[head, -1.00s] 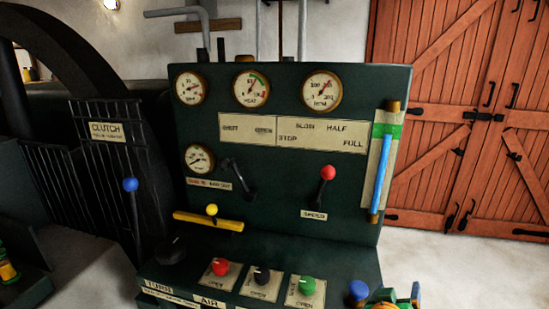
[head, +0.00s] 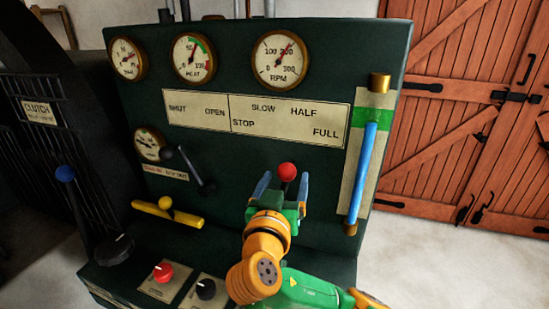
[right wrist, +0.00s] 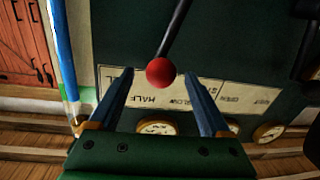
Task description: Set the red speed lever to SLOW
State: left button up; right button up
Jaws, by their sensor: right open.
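The red speed lever (head: 287,172) stands on the dark green panel, its round knob below the gap between the SLOW and HALF marks on the label plate (head: 263,125). My right gripper (head: 283,182) is open with its blue fingers on either side of the red knob. In the right wrist view the red knob (right wrist: 160,71) sits between the tips of my open right gripper (right wrist: 157,72), its dark rod running up. I cannot tell whether a finger touches it. The lever's lower rod is hidden behind my gripper in the head view. My left gripper is not in view.
A blue tube gauge (head: 363,172) stands right of the lever. A black lever (head: 196,170) and a yellow bar handle (head: 166,212) are to the left. A red button (head: 163,272) and a dark knob (head: 206,288) are on the desk below. Dials line the top.

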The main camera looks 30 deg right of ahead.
aim_at(290, 161)
jog(key=shift+w+d+r, duration=0.2)
jog(key=shift+w, duration=0.05)
jog(key=p+x, duration=0.2)
jog(key=x, duration=0.3)
jog(key=shift+w+d, duration=0.15)
jog(key=shift+w+d+f, duration=0.15)
jog(key=shift+w+d, duration=0.1)
jog(key=shift+a, duration=0.15)
grip_shut()
